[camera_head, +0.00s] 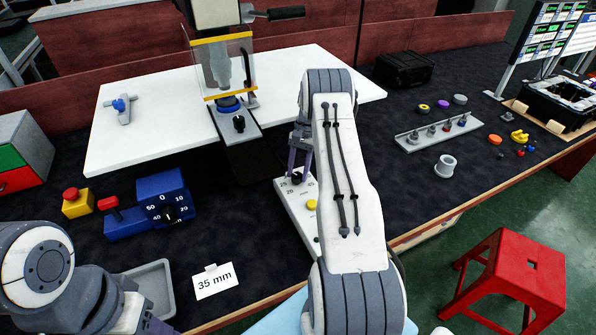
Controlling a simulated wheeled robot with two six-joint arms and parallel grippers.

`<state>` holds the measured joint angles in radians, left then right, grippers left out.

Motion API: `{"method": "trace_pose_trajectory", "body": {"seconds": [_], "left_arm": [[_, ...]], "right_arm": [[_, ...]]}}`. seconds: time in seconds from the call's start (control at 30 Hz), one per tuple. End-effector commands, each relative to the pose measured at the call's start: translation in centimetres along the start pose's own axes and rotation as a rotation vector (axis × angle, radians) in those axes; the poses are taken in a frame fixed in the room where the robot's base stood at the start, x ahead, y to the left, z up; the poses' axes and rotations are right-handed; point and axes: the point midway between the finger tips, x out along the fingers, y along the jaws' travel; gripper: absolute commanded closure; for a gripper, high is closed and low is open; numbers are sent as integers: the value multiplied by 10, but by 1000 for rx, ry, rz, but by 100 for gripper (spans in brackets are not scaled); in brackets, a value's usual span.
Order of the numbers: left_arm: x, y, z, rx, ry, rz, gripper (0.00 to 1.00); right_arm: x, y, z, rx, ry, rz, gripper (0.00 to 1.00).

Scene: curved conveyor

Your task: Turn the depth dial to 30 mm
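A white panel (300,215) with a dark dial knob (297,178) and printed numbers, 25 and 20 among them, lies partly under my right arm. My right gripper (298,168) points down at this knob, its fingertips at or just above it. I cannot tell whether the fingers touch or grip the knob, and the arm hides part of the scale. A blue box (163,190) on the left carries another dark dial (168,213) numbered from 0 to 50. A white card (215,281) reads "35 mm". My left arm is at the lower left; its fingertips are not visible.
A drill press with a clear guard (222,65) stands behind, over a white board (140,140). A yellow button (311,204) is on the panel. A yellow box with a red button (75,202) and a grey tray (152,285) are left. A rack (437,132) stands right.

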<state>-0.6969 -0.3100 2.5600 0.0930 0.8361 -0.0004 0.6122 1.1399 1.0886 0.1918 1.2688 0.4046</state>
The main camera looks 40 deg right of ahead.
Motion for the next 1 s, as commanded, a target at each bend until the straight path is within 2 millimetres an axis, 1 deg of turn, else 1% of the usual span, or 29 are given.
{"method": "trace_pose_trajectory", "body": {"seconds": [0.03,0.07,0.37,0.47,0.57,0.83,0.9,1.0], "left_arm": [[0,0,0,0,0,0,50],[0,0,0,0,0,0,50],[0,0,0,0,0,0,50],[2,0,0,0,0,0,50],[6,0,0,0,0,0,50],[13,-1,1,0,0,0,50],[12,-1,1,0,0,0,50],[12,-1,1,0,0,0,50]], "right_arm": [[0,0,0,0,0,0,27],[0,0,0,0,0,0,24],[-1,0,0,1,1,-1,24],[-7,0,-1,1,4,-2,24],[-21,-1,-2,1,5,-3,24],[-77,0,-2,0,5,-3,24],[-87,0,-1,1,3,-2,24],[-97,-1,-1,1,3,-2,24]]}}
